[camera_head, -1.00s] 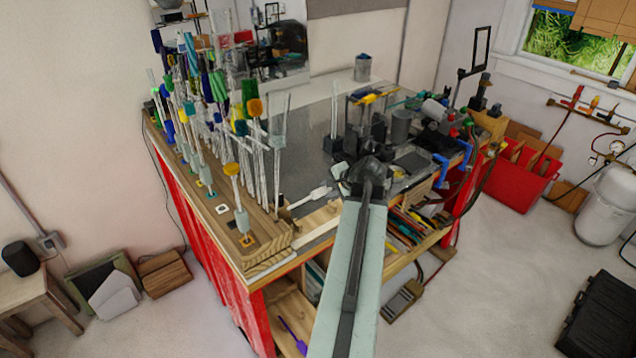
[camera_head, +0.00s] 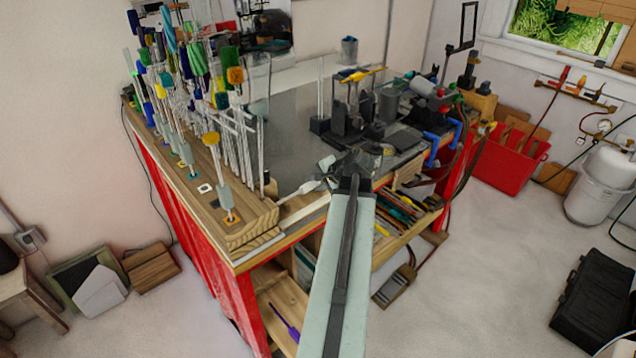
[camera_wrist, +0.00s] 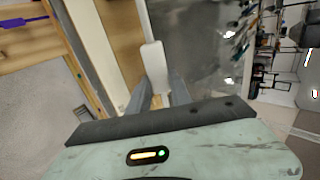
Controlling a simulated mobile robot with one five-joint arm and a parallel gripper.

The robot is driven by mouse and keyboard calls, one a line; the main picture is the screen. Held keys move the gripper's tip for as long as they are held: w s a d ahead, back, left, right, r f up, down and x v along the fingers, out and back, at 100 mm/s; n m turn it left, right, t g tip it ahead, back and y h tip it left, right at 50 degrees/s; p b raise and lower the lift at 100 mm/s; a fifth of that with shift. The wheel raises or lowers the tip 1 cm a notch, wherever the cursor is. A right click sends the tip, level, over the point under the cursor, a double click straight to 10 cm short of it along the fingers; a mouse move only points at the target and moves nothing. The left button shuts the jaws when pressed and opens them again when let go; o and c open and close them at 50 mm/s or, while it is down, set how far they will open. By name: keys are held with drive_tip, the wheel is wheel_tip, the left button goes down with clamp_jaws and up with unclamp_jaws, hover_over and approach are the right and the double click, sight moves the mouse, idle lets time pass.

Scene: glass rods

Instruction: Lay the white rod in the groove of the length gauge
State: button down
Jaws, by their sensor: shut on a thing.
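My gripper (camera_wrist: 158,94) is shut on a white piece (camera_wrist: 153,60), which I take to be the white rod. Its pale flat end shows beyond the two grey fingers in the wrist view. In the head view the white piece (camera_head: 302,188) juts left from my gripper, above the near edge of the bench, and narrows to its left. It is roughly level. My own arm hides most of the fingers there. I cannot single out the length gauge or its groove in either view.
A wooden rack (camera_head: 250,220) with many upright glass rods and coloured tops stands left of my gripper. The grey bench top (camera_head: 285,130) is clear behind it. Black stands (camera_head: 350,115) and other tools crowd the right side. A red bin (camera_head: 500,160) is beyond.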

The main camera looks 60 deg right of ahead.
drive_tip(key=shift+r, duration=0.15)
drive_tip(key=shift+r+p, duration=0.6)
drive_tip(key=shift+p, duration=0.1)
drive_tip(key=shift+f, duration=0.1)
drive_tip(key=shift+a+f+b, duration=0.1)
drive_tip(key=shift+f+b, duration=0.9)
drive_tip(key=shift+b, duration=0.1)
idle(0.4)
drive_tip(key=c, duration=1.1)
unclamp_jaws()
drive_tip(key=shift+r, duration=0.1)
drive_tip(key=p+v, duration=0.5)
drive_tip(key=v, duration=0.2)
drive_tip(key=shift+s+r+p, duration=0.25)
drive_tip(key=shift+p, duration=0.05)
